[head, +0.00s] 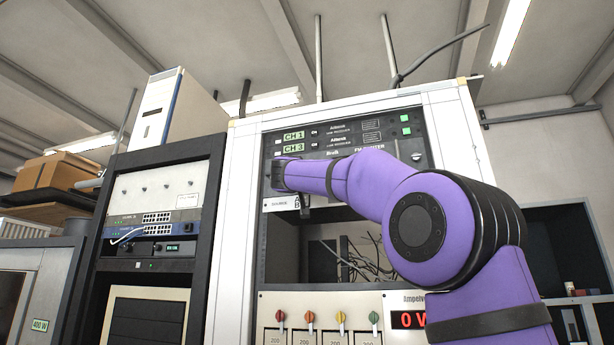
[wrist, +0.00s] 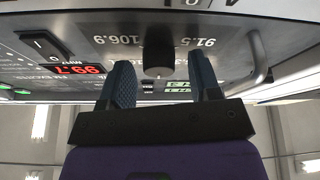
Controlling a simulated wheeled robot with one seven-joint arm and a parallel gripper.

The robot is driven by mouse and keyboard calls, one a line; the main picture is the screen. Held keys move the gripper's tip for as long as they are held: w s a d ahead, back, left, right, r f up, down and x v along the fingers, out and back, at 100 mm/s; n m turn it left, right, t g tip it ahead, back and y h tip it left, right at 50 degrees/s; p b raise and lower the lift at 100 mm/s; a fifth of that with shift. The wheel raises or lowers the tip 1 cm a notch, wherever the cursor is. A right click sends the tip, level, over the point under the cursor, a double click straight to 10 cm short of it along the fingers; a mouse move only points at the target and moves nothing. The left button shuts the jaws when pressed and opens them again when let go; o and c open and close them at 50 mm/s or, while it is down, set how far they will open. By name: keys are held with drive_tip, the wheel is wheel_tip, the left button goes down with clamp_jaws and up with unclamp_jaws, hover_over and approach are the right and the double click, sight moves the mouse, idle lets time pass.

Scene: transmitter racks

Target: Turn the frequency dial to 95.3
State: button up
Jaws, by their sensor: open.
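The frequency dial (wrist: 158,58) is a dark round knob on the tuner panel, seen upside down in the wrist view, with scale labels 91.5 and 106.9 beside it. A red display (wrist: 76,70) on the same panel seems to read 99.7, inverted. My gripper (wrist: 160,66) is open. Its two blue-grey fingers stand on either side of the dial in the picture, with gaps between. I cannot tell how deep they reach around it. In the head view my purple arm and gripper (head: 277,176) hide the dial and most of the tuner panel.
The white rack (head: 240,200) holds the panel, with an open bay of loose cables (head: 350,262) below it. Several coloured knobs (head: 310,317) line a lower unit. A panel handle (wrist: 258,62) sticks out near the dial. A black rack (head: 200,147) stands at left.

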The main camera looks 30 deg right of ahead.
drive_tip(key=c, duration=0.9)
drive_tip(key=shift+n, duration=0.4)
drive_tip(key=shift+s+d+r+n+t+y, duration=0.1)
drive_tip(key=shift+n+t+y, duration=0.35)
drive_tip(key=shift+n+y, duration=1.3)
drive_tip(key=shift+s+a+n+t+y, duration=0.1)
drive_tip(key=shift+n+t+y, duration=0.35)
drive_tip(key=shift+n, duration=2.6)
drive_tip(key=shift+d+r+n+t+y, duration=0.1)
drive_tip(key=shift+n+t+y, duration=0.3)
drive_tip(key=shift+n+y, duration=1.35)
drive_tip(key=shift+n+h, duration=0.55)
drive_tip(key=shift+n, duration=0.4)
drive_tip(key=o, duration=0.9)
